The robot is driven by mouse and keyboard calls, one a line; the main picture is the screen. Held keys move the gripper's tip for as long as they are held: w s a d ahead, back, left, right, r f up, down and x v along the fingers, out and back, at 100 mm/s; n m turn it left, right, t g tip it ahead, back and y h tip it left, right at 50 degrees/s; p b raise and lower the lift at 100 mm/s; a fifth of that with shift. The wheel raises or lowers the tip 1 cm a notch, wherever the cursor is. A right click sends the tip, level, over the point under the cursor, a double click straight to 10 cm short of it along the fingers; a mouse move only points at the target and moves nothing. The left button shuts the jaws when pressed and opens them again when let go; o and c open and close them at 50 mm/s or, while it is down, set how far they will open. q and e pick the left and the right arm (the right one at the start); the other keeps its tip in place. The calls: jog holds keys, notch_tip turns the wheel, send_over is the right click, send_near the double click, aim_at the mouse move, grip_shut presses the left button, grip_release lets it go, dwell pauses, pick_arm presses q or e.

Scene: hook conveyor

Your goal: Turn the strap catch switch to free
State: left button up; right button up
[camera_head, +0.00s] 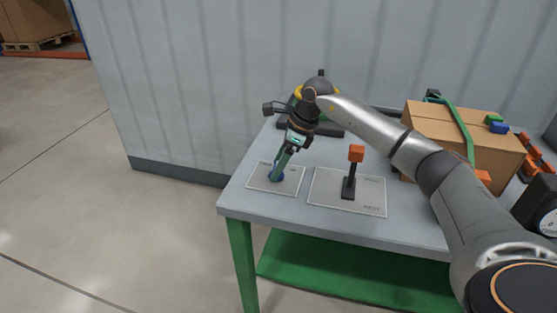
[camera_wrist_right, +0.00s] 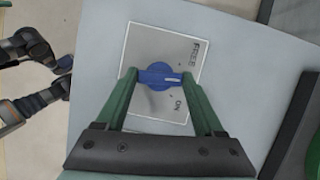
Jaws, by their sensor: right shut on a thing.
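The strap catch switch is a round blue knob (camera_wrist_right: 160,76) on a grey plate (camera_wrist_right: 146,42) lettered FREE and ON. In the wrist view its white mark points right, between the two words. The knob (camera_head: 277,177) also shows in the head view, at the left end of the table. My right gripper (camera_wrist_right: 160,74) is shut on the knob, with one green finger on each side. In the head view the right gripper (camera_head: 279,172) reaches down to the plate and partly hides the knob. My left gripper does not show in the head view.
A lever with an orange top (camera_head: 356,153) stands upright on a second plate (camera_head: 369,195) just right of the switch. A cardboard box (camera_head: 435,125) with a green strap (camera_head: 458,125) is at the back right. The table's left front corner (camera_head: 222,210) is bare.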

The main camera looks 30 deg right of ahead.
jog(key=shift+w+r+n+g+y, duration=0.15)
jog(key=shift+n+g+y, duration=0.15)
jog(key=shift+n, duration=0.6)
jog(key=n+g, duration=0.1)
jog(key=n, duration=0.1)
jog(key=shift+n, duration=0.3)
jog(key=shift+n+g+y, duration=0.3)
jog(key=shift+n+g, duration=0.1)
jog(key=shift+n, duration=0.7)
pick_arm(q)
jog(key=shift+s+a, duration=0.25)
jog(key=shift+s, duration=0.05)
pick_arm(e)
jog(key=shift+d+n, duration=0.1)
jog(key=shift+n, duration=0.2)
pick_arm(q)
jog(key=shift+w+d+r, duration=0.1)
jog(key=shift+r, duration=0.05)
pick_arm(e)
jog(key=o, duration=1.4)
